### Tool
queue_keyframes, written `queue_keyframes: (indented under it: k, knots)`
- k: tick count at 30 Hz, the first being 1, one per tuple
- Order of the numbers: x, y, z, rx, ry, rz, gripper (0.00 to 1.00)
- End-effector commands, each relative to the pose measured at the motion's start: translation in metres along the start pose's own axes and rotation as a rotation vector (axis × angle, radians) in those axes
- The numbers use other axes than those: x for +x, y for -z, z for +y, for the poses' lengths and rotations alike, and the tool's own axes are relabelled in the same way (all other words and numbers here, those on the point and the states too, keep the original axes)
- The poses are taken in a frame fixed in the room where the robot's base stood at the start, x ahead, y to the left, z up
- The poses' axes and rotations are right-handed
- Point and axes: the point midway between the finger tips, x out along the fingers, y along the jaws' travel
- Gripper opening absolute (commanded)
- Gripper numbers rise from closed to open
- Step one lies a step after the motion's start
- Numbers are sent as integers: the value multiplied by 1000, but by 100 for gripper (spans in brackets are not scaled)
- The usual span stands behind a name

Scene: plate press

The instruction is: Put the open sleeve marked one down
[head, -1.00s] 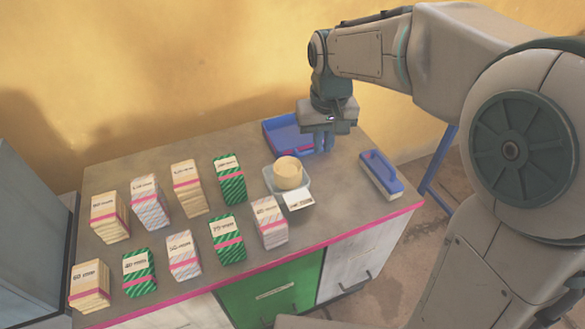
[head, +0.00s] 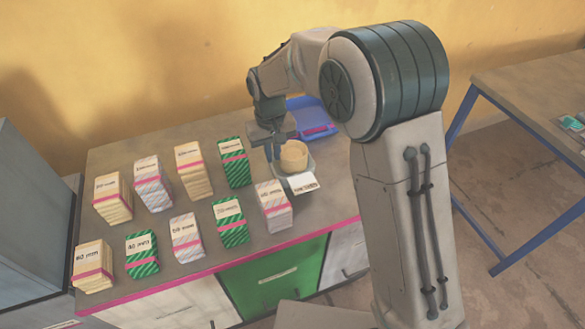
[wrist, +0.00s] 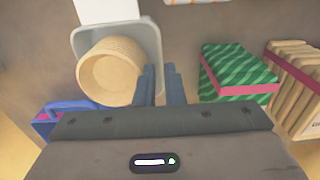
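No sleeve can be read as marked one; the small print is unclear. A round tan open-topped piece (head: 294,155) sits in a small pale tray (head: 310,166) with a white card (head: 303,183) at its front. The piece (wrist: 108,75) and its tray (wrist: 155,45) also show in the wrist view. Several banded, labelled stacks stand on the bench, among them a green striped one (head: 233,163). My gripper (head: 272,152) is between that stack and the round piece. In the wrist view my gripper (wrist: 161,70) has a narrow gap between its fingers and nothing in it.
Stacks stand in two rows across the left and middle of the bench (head: 130,235). A blue tray (head: 313,118) lies at the back, partly behind my arm. My arm hides the bench's right end. Another table (head: 530,85) stands at the right.

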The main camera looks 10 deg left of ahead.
Motion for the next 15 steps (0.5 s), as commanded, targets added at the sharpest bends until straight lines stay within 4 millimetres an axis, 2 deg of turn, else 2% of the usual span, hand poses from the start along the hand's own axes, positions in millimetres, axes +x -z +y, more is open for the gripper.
queue_keyframes:
  k: [5, 12, 15]
  knots:
    - [13, -2, 0, 0, 0, -3, 9]
    - [48, -4, -2, -1, -1, -2, 9]
    - [55, -4, -2, -1, -1, -1, 9]
